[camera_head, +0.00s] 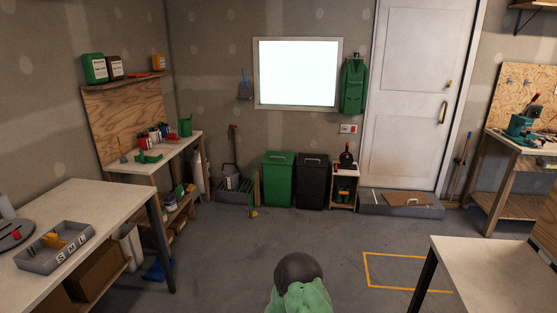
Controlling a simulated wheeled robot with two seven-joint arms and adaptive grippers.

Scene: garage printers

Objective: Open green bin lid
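The green bin (278,183) stands on the floor against the far wall, below the window. Its lid (280,158) looks shut, with a pale handle-like bar on top. A black bin (312,184) with a similar lid stands close against its right side. Neither of my grippers shows in the head view, so whether they are open or shut is hidden.
Tables (85,200) line the left; another (495,265) stands front right. A dark-topped green shape (298,290) is at bottom centre. Middle floor is clear.

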